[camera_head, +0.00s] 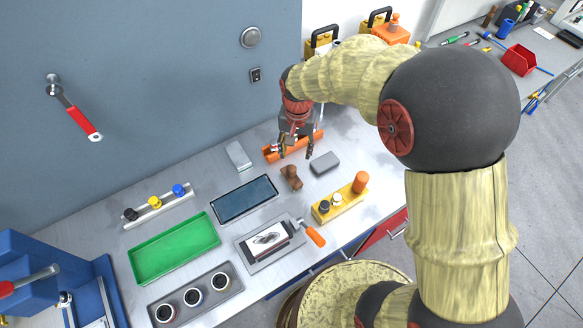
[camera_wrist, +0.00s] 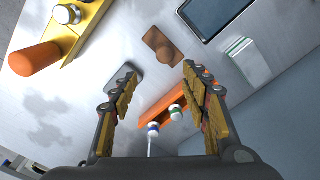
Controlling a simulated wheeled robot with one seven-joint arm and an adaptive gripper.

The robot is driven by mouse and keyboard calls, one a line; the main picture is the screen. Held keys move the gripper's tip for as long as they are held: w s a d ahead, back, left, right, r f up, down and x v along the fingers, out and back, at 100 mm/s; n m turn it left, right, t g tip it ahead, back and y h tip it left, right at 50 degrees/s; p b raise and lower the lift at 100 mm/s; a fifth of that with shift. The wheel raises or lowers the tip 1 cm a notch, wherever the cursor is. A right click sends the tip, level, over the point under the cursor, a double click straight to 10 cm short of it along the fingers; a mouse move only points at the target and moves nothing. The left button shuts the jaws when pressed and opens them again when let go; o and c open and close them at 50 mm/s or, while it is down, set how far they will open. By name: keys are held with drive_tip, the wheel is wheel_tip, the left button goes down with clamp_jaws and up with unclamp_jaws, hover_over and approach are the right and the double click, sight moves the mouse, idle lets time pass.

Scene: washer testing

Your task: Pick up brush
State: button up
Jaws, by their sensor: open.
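A small brown wooden-looking piece (camera_head: 291,177) with a rounded knob lies on the metal worktop and may be the brush. It also shows in the wrist view (camera_wrist: 162,47), beyond my fingertips and roughly between their lines. My gripper (camera_head: 295,152) is open and empty, above the back of the worktop near the brown piece. In the wrist view my gripper (camera_wrist: 160,78) has its fingers wide apart. An orange-handled tool (camera_head: 314,235) lies by a grey plate; its head is too small to identify.
An orange tray (camera_head: 272,153) with small bottles lies below my gripper. A grey block (camera_head: 325,163), a dark panel (camera_head: 246,199) and a white block (camera_head: 238,156) lie close by. A yellow holder (camera_head: 340,205) stands to the right. The grey wall (camera_head: 170,90) rises behind.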

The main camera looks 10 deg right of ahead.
sight(291, 168)
drive_tip(key=f, duration=0.2)
drive_tip(key=a+f, duration=0.1)
drive_tip(key=f, duration=0.1)
drive_tip(key=shift+w, duration=0.2)
drive_tip(key=shift+s+a+f+b, duration=0.1)
drive_tip(key=shift+s+f+b, duration=0.1)
drive_tip(key=shift+f, duration=1.35)
drive_tip(key=shift+s+a+f+b, duration=0.1)
drive_tip(key=shift+s+f+b, duration=0.1)
drive_tip(key=shift+f, duration=1.3)
drive_tip(key=shift+r, duration=0.1)
drive_tip(key=shift+c, duration=0.2)
drive_tip(key=c, duration=1.1)
clamp_jaws()
